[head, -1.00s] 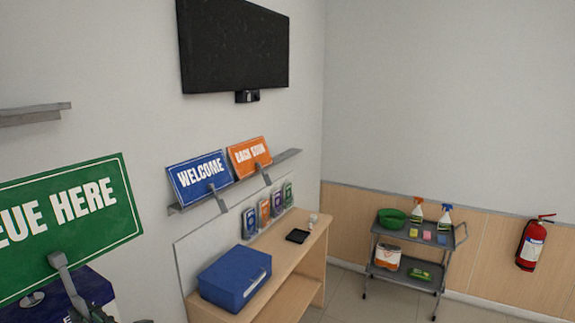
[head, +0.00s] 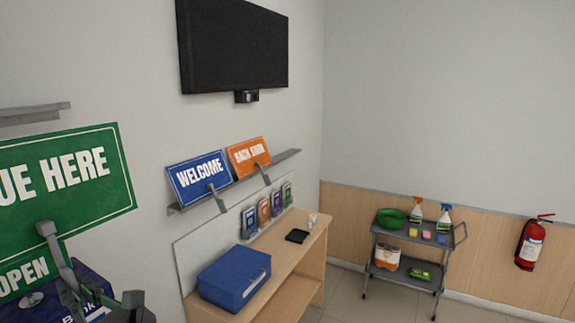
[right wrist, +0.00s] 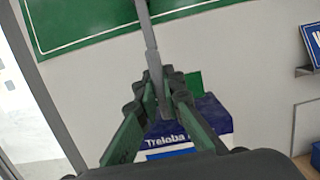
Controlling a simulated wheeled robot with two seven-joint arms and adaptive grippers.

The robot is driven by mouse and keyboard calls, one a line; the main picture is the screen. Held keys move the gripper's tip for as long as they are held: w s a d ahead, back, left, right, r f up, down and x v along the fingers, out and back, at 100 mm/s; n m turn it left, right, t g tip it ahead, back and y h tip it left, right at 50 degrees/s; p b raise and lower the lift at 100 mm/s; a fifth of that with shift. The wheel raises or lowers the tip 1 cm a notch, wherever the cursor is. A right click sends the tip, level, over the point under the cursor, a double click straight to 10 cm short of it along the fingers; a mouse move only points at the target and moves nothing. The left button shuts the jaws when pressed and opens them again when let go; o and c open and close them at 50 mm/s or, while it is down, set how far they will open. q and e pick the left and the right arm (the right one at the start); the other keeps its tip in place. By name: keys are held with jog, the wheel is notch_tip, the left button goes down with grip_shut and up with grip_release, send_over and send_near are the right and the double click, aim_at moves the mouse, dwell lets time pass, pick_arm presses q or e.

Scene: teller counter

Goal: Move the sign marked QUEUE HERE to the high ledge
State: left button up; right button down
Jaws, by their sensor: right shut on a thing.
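The green QUEUE HERE sign (head: 75,185) is held up at the left of the head view, its left part cut off by the frame. My right gripper (right wrist: 157,88) is shut on the grey stem under the sign. In the head view this gripper (head: 78,285) shows low at the left. The sign's lower edge also shows at the top of the right wrist view (right wrist: 85,22). A high grey ledge (head: 35,114) is on the wall just above the sign in the picture; its left end is out of frame. My left gripper is not in view.
A green OPEN sign (head: 25,276) shows below the held sign, near a dark blue box (head: 95,285). A lower ledge (head: 285,156) bears the WELCOME (head: 198,180) and BACK SOON (head: 248,157) signs. A wall screen (head: 235,48) hangs right of the high ledge.

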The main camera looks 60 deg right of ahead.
jog(key=shift+r, duration=3.2)
jog(key=shift+t, duration=0.4)
jog(key=shift+w+r, duration=0.15)
jog(key=shift+r, duration=3.25)
notch_tip(320, 180, up, 7)
jog(key=shift+w+f, duration=0.1)
notch_tip(320, 180, up, 7)
send_over(57, 252)
jog(key=s, duration=0.2)
jog(key=shift+w+d+t, duration=0.1)
jog(key=shift+w+t, duration=0.1)
jog(key=shift+t, duration=0.1)
